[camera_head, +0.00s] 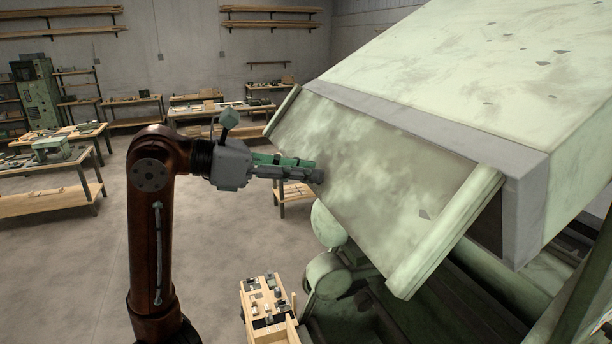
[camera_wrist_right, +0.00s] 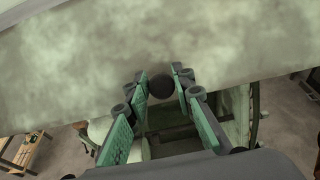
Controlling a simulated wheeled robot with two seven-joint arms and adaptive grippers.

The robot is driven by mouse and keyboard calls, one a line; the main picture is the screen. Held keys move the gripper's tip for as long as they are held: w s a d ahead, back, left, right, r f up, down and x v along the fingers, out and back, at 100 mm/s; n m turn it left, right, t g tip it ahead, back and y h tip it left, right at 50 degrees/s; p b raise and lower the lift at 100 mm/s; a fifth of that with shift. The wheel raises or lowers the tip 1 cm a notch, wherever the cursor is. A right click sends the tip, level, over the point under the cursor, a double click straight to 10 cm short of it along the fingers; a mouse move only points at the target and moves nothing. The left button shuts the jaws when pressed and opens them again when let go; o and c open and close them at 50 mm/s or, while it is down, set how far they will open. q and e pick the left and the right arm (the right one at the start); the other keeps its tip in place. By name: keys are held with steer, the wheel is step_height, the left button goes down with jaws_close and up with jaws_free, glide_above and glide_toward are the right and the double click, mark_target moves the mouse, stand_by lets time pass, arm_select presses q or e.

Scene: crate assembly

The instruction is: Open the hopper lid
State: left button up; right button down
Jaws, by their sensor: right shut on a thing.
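The hopper lid (camera_head: 370,165) is a broad, mottled pale-green panel with raised side rails, sloping down along the grey edge of the hopper (camera_head: 440,130). It also fills the upper part of the right wrist view (camera_wrist_right: 70,70). A dark round knob (camera_wrist_right: 162,87) shows against the lid near its lower edge. My right gripper (camera_head: 312,174) reaches the lid's face from the left. Its green-padded fingers (camera_wrist_right: 162,92) are shut on the knob, one on each side. In the head view the fingers mostly hide the knob. My left gripper is not in view.
Pale-green machine parts (camera_head: 335,270) lie under the lid. A wooden stand with small parts (camera_head: 265,300) is below my right gripper. Workbenches (camera_head: 50,165) and a green cabinet (camera_head: 38,92) stand farther back. The grey floor (camera_head: 70,260) at the left is clear.

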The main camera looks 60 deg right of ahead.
steer(key=shift+w+a+r, duration=0.15)
steer(key=shift+a+r, duration=0.05)
steer(key=shift+r, duration=0.5)
steer(key=c, duration=1.7)
jaws_free()
steer(key=shift+d+f, duration=0.15)
steer(key=shift+a, duration=0.2)
steer(key=v, duration=1.1)
steer(key=shift+w+a, duration=0.25)
steer(key=shift+a, duration=0.05)
